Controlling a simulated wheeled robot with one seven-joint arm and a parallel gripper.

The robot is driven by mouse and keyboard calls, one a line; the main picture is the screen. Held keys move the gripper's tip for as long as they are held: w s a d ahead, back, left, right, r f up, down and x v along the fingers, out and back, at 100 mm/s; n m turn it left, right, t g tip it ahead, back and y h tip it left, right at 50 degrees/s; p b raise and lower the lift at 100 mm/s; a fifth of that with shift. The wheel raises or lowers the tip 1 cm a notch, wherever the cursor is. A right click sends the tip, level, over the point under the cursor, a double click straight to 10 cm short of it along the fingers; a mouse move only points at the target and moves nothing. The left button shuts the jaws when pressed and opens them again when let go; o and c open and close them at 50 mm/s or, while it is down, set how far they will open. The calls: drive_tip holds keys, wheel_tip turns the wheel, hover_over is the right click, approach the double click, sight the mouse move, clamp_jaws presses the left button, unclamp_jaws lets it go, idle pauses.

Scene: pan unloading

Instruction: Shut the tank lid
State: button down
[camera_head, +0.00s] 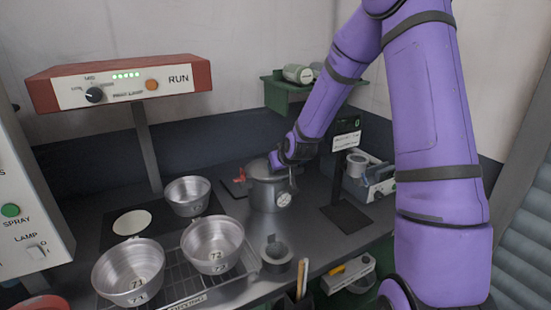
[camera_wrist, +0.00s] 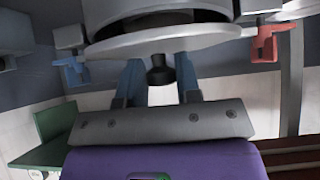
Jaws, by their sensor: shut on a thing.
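The tank (camera_head: 265,194) is a grey metal pot with a round dial on its front, standing on the dark bench. In the wrist view the pale round lid (camera_wrist: 110,48) shows with a black knob (camera_wrist: 160,72) at its middle. My gripper (camera_wrist: 160,82) has its two bluish fingers closed on either side of the knob. A dark band shows between the lid and the tank's rim; I cannot tell whether the lid touches the rim. In the head view my gripper (camera_head: 276,160) is at the tank's top and hides part of it. A red clamp (camera_wrist: 265,45) and a blue clamp (camera_wrist: 72,70) flank the lid.
Metal pans (camera_head: 128,272) sit on a wire rack (camera_head: 180,285) at front left, with another pan (camera_head: 187,196) behind. A red-framed control box (camera_head: 120,84) is at back left.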

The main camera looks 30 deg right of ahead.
drive_tip(key=shift+s+f, duration=0.2)
drive_tip(key=shift+f, duration=0.3)
drive_tip(key=shift+s+f, duration=0.15)
drive_tip(key=shift+f, duration=0.3)
drive_tip(key=shift+s+f, duration=0.15)
drive_tip(key=shift+f, duration=0.05)
drive_tip(key=c, duration=0.8)
unclamp_jaws()
drive_tip(key=shift+a, duration=0.1)
drive_tip(key=shift+s+r, duration=0.2)
drive_tip(key=shift+r, duration=0.05)
drive_tip(key=v, duration=1)
drive_tip(key=shift+w+d+r, duration=0.2)
drive_tip(key=shift+d+r, duration=0.15)
drive_tip(key=shift+r, duration=0.15)
